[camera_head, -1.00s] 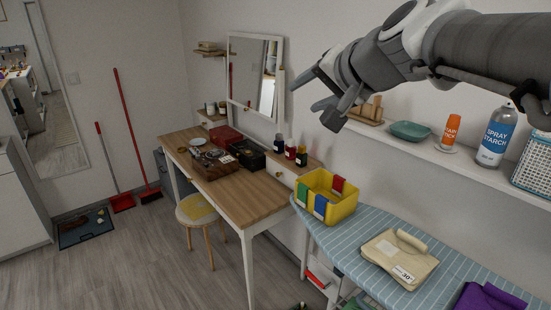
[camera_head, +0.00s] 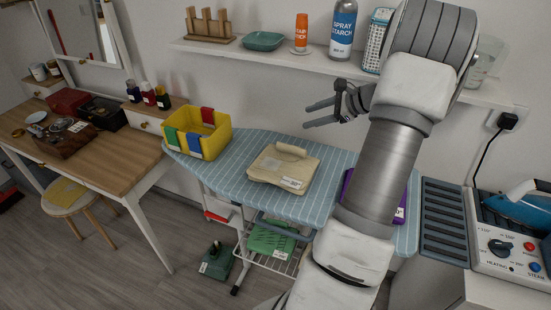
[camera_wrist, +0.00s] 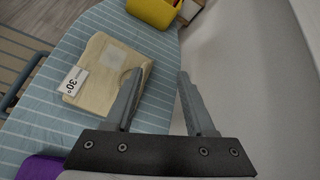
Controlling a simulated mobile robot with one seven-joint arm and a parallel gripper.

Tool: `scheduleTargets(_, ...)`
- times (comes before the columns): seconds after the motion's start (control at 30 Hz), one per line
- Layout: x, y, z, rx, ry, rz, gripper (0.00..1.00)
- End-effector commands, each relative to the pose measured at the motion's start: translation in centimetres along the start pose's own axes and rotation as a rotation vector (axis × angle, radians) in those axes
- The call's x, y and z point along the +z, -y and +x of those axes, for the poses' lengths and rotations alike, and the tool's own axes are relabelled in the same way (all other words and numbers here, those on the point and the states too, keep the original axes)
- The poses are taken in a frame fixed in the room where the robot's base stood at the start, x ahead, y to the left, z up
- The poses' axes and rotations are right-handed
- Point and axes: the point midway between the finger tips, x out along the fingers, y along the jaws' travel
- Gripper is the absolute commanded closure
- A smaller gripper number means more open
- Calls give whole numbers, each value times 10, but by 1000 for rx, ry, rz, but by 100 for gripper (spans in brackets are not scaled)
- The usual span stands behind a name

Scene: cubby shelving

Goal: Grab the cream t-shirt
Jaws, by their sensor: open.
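The cream t-shirt (camera_head: 283,166) lies folded on the blue striped ironing board (camera_head: 243,156), with a white tag reading 30 at its front edge. It also shows in the wrist view (camera_wrist: 99,75), left of and partly behind the left finger. My gripper (camera_head: 325,113) is open and empty, above and behind the t-shirt near the wall. In the wrist view my gripper (camera_wrist: 160,78) has its fingers apart, pointing along the board's wall side. It appears apart from the t-shirt.
A yellow bin (camera_head: 198,134) with coloured clips stands at the board's left end. A purple folded garment (camera_head: 347,184) is right of the t-shirt, partly behind my arm. A shelf (camera_head: 290,56) with a spray starch can (camera_head: 343,28) runs above. A steam station (camera_head: 508,240) stands at right.

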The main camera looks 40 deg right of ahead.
Motion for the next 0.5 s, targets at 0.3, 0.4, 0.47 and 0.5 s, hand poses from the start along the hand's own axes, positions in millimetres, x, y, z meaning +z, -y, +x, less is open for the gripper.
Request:
scheduleTargets(0.3, -98, -53, -38, -27, 180, 405, 45)
scheduleTargets(0.4, -105, -59, -42, -32, 205, 445, 45)
scheduleTargets(0.47, -106, -60, -40, -32, 213, 456, 45)
scheduleTargets(0.5, -106, -60, -36, -31, 216, 460, 45)
